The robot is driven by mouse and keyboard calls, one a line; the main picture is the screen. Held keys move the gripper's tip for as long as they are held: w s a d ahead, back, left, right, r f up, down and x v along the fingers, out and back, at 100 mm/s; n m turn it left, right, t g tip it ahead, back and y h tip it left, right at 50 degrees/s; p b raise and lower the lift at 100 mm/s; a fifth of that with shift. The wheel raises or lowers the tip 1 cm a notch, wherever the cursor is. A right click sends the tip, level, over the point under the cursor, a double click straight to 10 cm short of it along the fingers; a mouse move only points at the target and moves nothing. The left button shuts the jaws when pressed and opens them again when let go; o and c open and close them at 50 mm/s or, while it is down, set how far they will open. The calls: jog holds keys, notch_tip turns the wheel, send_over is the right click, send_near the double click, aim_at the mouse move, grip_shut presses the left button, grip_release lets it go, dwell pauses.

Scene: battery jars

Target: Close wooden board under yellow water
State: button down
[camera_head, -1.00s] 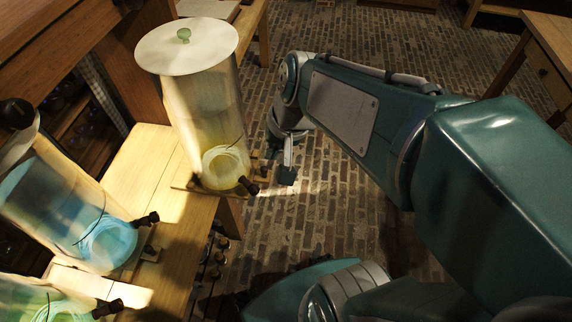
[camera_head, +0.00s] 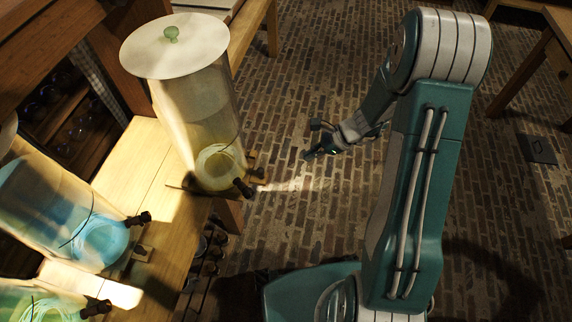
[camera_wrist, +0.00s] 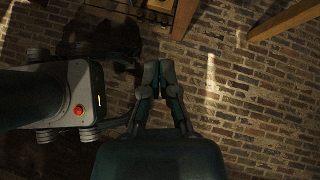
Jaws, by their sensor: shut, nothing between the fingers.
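The jar of yellow water (camera_head: 205,120), with a pale round lid and a green knob, stands upright on the wooden table at the left in the head view. A small wooden board (camera_head: 190,187) lies under its base near the table edge. A wooden piece (camera_head: 258,173) juts out beside the jar's dark tap (camera_head: 243,187); I cannot tell if it belongs to that board. My gripper (camera_head: 309,155) is over the brick floor, right of the jar and apart from it. In the wrist view my gripper (camera_wrist: 158,66) is shut and empty. The jar is not clearly visible there.
A jar of blue water (camera_head: 60,205) and a jar of green water (camera_head: 40,300) stand nearer on the same wooden table (camera_head: 125,170). Several bottles (camera_head: 207,255) sit on a rack below it.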

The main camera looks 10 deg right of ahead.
jog(key=f, duration=0.1)
send_near(264, 174)
jog(key=shift+m, duration=0.3)
jog(key=x, duration=0.4)
jog(key=d+f+x, duration=0.1)
jog(key=x, duration=0.2)
jog(key=shift+w, duration=0.1)
jog(key=shift+a, duration=0.45)
jog(key=shift+w, duration=0.1)
jog(key=w+a, duration=0.2)
jog(key=a, duration=0.5)
jog(key=w+a, duration=0.3)
jog(key=a, duration=0.5)
jog(key=w+a, duration=0.3)
jog(key=a, duration=0.5)
jog(key=shift+w+a, duration=0.1)
jog(key=shift+w, duration=0.15)
jog(key=shift+w+a, duration=0.3)
jog(key=shift+a, duration=0.3)
